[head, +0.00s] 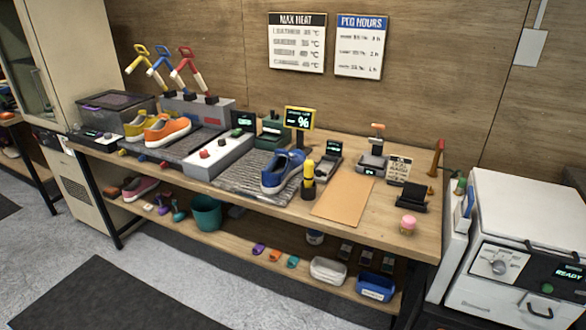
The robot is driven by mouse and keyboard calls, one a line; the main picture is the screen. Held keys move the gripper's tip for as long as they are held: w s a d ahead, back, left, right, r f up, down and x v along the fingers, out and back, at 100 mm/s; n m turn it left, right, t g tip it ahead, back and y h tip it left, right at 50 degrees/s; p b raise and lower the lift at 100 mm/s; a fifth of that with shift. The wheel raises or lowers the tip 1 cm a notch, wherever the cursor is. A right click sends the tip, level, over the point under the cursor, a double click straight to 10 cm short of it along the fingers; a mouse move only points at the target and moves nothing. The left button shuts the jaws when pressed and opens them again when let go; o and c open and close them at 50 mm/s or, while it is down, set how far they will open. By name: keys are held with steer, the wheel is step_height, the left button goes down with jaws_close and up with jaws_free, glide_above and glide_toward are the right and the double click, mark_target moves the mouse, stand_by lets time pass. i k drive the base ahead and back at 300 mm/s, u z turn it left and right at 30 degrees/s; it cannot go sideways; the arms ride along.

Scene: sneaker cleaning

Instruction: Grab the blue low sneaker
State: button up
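The blue low sneaker (278,176) with a white sole stands upright on a grey ribbed mat (236,176) near the middle of the workbench. A dark holder with a yellow-topped tool (308,182) stands close to its right and overlaps its edge in the picture. A grey control box (222,154) lies to its left. My gripper is not in view.
An orange sneaker (168,131) and a yellow one (138,126) sit at the bench's left. A tan board (343,198) lies right of the blue sneaker. A yellow-framed display (299,118) stands behind it. A lower shelf (228,234) holds bins and small items. Floor in front is open.

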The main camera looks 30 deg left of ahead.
mark_target(284, 165)
steer(key=z, duration=0.95)
steer(key=i, duration=1)
steer(key=z, duration=0.55)
steer(key=k, duration=0.15)
steer(key=u, duration=3.35)
